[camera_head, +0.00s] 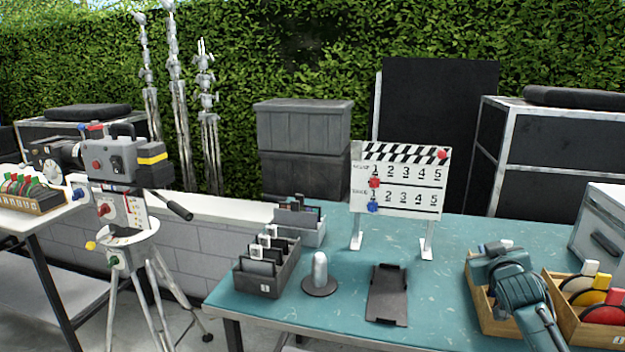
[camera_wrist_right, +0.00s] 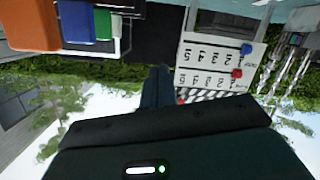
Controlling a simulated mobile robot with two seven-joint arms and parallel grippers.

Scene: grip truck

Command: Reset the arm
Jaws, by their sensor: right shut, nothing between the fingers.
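My right arm comes in from the lower right of the head view, over the right part of the teal table (camera_head: 340,312). Its gripper (camera_head: 494,247) is above a wooden box there, and the arm hides much of that box. In the right wrist view the gripper's dark fingers (camera_wrist_right: 156,82) are together with nothing between them. That view is upside down and shows the clapperboard (camera_wrist_right: 208,65) beyond the fingers. My left gripper is not in the head view.
The clapperboard (camera_head: 398,205) stands on the table behind a black clipboard (camera_head: 388,295). A grey post on a round base (camera_head: 320,275) and a dark card box (camera_head: 267,278) stand to the left. A wooden tray of coloured reels (camera_head: 585,318) is at right. A tripod camera (camera_head: 115,165) stands left.

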